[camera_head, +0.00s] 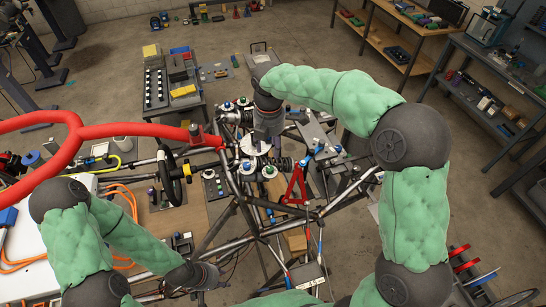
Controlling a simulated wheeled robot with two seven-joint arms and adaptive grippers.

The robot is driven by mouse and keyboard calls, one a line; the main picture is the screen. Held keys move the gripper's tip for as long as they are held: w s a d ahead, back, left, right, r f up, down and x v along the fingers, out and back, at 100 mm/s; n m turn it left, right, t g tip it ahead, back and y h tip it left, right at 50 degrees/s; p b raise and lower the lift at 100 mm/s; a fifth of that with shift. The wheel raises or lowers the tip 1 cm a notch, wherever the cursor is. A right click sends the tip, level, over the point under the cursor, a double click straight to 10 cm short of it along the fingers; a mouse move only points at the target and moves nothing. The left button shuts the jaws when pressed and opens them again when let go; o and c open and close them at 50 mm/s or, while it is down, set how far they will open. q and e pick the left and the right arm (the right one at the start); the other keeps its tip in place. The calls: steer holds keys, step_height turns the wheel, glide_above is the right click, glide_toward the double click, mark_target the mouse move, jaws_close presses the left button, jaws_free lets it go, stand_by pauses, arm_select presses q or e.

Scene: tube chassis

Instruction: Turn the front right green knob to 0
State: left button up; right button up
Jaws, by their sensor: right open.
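The tube chassis (240,205) of dark metal tubes stands in the middle of the head view. Small round pale-topped knobs sit on it, one group near its centre (268,172) and another at its upper left (227,106). Their green colour and any 0 mark are too small to read, so I cannot tell which is the front right green knob. My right gripper (260,146) points down over the chassis centre, just above the central knobs; its jaws are open, and contact cannot be told. My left gripper (207,276) is low at the left, apart from these knobs; its fingers are unclear.
A red triangular bracket (296,186) stands right of the central knobs. A steering wheel (168,176) and a long red tube (130,130) lie to the left. A tool cart (155,90) stands behind. Shelves (480,100) stand at the right, with open floor between.

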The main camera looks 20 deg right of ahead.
mark_target(270, 168)
step_height(270, 168, down, 8)
steer(key=shift+f+p, duration=0.2)
steer(key=shift+p, duration=0.3)
steer(key=shift+s+a+f, duration=0.1)
steer(key=shift+s+f, duration=0.1)
steer(key=shift+f, duration=0.45)
steer(key=shift+w+f, duration=0.15)
steer(key=shift+f, duration=0.1)
jaws_close()
